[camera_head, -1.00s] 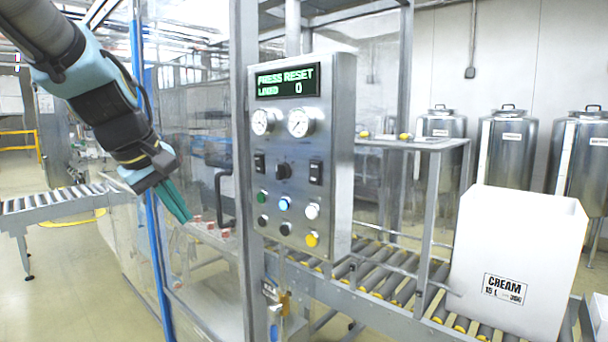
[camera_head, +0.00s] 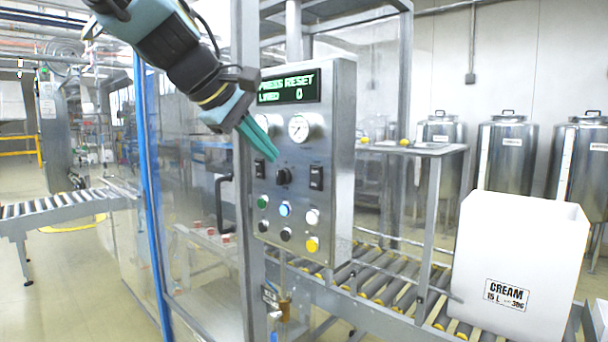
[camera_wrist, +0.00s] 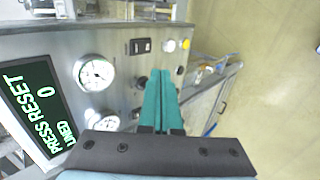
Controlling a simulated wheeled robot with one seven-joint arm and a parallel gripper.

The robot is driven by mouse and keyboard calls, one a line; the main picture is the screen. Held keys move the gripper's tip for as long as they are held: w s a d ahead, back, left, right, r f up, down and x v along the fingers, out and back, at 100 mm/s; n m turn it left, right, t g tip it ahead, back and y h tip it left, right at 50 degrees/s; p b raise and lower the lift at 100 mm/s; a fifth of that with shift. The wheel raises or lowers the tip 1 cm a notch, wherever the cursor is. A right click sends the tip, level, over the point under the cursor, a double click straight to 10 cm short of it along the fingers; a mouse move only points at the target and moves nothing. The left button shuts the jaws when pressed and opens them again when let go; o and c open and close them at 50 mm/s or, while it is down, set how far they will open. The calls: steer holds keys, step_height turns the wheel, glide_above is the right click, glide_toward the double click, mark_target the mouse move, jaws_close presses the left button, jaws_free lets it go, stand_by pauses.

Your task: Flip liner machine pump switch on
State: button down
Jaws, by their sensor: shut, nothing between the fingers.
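The steel control panel (camera_head: 340,215) carries two black rocker switches, the left one (camera_head: 260,167) and the right one (camera_head: 316,177), with a dark knob (camera_head: 283,175) between them. Their labels are too small to read, so I cannot tell which is the pump switch or how either is set. My gripper (camera_head: 273,156) is shut and empty, its teal fingers in front of the panel just above the left switch and knob. The right switch (camera_wrist: 139,46) also shows in the wrist view, apart from the fingertips (camera_wrist: 160,76). I cannot tell whether the fingers touch the panel.
The display (camera_head: 288,87) reads PRESS RESET, LINED 0. Gauges (camera_head: 299,128) sit above the switches and coloured buttons (camera_head: 285,209) below. A clear guard door with a dark handle (camera_head: 219,203) is at left. A white CREAM box (camera_head: 520,250) stands on the roller conveyor at right.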

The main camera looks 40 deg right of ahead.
mark_target(313, 184)
steer(key=p+x, duration=0.1)
steer(key=x, duration=0.3)
steer(key=d+r+p+x, duration=0.1)
steer(key=x, duration=0.2)
steer(key=p+x, duration=0.2)
steer(key=x, duration=0.2)
steer(key=shift+w+d+r, duration=0.15)
steer(key=shift+w+d, duration=0.05)
steer(key=shift+d, duration=0.3)
steer(key=shift+b, duration=0.55)
steer(key=shift+d+f+b, duration=0.15)
steer(key=shift+f+b, duration=0.3)
steer(key=shift+b, duration=0.7)
steer(key=shift+r, duration=0.45)
